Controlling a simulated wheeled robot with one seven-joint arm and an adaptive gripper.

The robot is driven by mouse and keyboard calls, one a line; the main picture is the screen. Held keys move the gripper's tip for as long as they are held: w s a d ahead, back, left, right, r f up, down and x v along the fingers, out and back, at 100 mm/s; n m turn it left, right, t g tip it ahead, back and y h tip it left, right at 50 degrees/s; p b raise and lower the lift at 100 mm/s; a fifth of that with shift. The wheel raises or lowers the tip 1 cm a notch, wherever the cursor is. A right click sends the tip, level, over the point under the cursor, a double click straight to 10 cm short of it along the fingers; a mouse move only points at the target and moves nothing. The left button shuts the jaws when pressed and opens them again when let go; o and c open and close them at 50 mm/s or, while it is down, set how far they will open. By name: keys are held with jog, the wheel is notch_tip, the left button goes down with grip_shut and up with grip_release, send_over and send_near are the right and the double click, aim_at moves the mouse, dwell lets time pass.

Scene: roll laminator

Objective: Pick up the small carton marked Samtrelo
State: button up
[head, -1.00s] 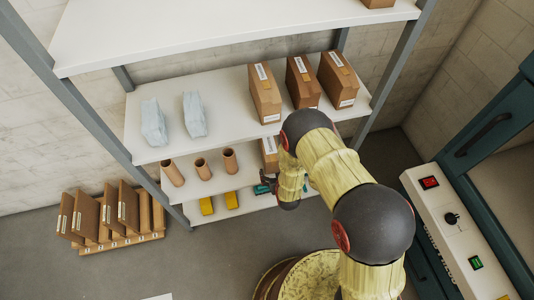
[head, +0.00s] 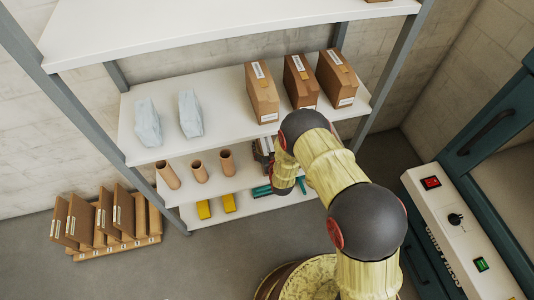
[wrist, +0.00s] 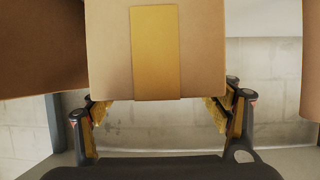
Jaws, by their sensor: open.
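No lettering reading Samtrelo is legible in either view, so I cannot tell which carton bears it. In the wrist view a brown carton (wrist: 200,50) with a yellow tape strip fills the top middle. My gripper (wrist: 158,108) is open, its fingertips near the carton's lower left and right edges. I cannot tell whether they touch it. In the head view my gripper (head: 263,150) is small, dark and partly hidden by my arm, at the right part of the shelf below the larger cartons. The carton before it is mostly hidden there.
Neighbouring cartons stand left (wrist: 40,50) and right (wrist: 311,60) in the wrist view. Three larger cartons (head: 262,92) and pale blue packets (head: 190,113) stand on the shelf above. Cardboard tubes (head: 198,170) stand left of my gripper; yellow items (head: 203,209) are below.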

jog(key=shift+w+a+f, duration=0.15)
jog(key=shift+w+f, duration=0.05)
jog(key=shift+w, duration=0.3)
jog(key=shift+r, duration=0.1)
jog(key=shift+c, duration=0.8)
grip_shut()
